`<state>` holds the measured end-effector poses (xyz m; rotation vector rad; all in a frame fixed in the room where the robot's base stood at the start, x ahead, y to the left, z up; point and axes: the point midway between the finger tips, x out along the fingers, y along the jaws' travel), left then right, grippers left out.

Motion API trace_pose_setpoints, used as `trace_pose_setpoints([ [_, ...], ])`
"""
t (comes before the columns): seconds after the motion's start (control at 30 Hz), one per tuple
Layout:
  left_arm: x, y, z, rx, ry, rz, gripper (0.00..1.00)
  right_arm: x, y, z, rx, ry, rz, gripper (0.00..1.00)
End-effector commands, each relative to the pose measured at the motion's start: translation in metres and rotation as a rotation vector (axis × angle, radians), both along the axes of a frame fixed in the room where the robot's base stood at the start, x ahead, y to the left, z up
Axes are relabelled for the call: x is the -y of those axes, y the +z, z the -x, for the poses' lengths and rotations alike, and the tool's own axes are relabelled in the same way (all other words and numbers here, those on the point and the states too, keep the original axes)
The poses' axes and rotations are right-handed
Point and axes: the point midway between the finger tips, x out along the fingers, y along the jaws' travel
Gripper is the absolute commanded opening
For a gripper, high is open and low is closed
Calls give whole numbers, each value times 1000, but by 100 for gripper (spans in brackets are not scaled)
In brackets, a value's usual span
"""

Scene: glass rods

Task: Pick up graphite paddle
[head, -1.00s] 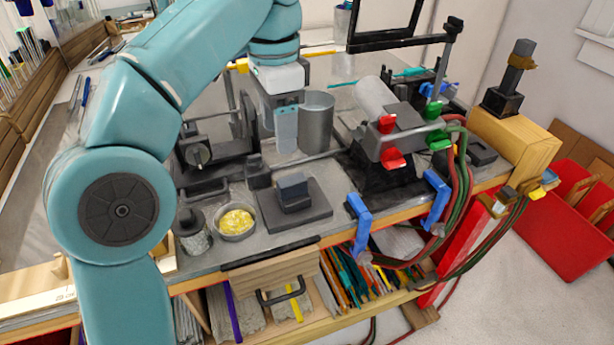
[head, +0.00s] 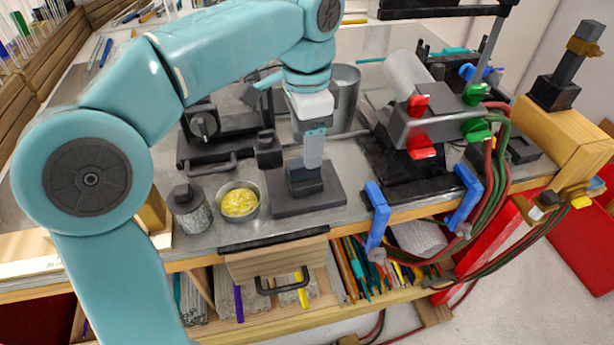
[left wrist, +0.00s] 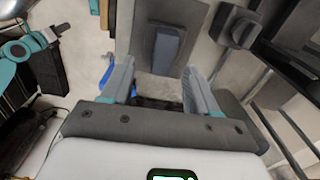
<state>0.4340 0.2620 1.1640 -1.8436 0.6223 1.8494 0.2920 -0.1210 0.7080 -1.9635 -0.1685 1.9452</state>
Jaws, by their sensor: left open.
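What I take for the graphite paddle is a dark grey flat square plate with a raised block (head: 304,186) on it, lying on the grey bench top (head: 228,170). In the left wrist view the block (left wrist: 167,48) stands up from the plate just beyond my fingertips. My left gripper (head: 313,163) is open and empty, its fingers pointing down over the block. In the left wrist view its two fingers (left wrist: 158,68) are spread, one to each side of the block's near end. I cannot tell whether they touch it. My right gripper is not in view.
A bowl of yellow pieces (head: 239,202) and a lidded jar (head: 189,208) stand left of the plate. A metal cylinder (head: 346,92) stands behind. A clamp rig with red and green knobs (head: 430,130) and blue brackets (head: 377,212) is to the right.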

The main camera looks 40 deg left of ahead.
Motion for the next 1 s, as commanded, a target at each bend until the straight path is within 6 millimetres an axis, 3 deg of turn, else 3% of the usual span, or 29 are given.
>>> trace_pose_setpoints([
  [0.4, -5, -52, -5, -3, 1, 0, 60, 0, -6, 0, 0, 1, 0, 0],
  [0.67, -4, -55, -6, 0, 0, 0, 60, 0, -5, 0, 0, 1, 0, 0],
  [0.77, -4, -55, -6, 0, 0, 0, 34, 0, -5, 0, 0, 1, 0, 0],
  [0.87, -4, -55, -6, 0, 0, 0, 1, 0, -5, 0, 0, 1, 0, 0],
  [1.0, -4, -55, -6, 0, 0, 0, 0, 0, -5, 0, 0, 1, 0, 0],
])
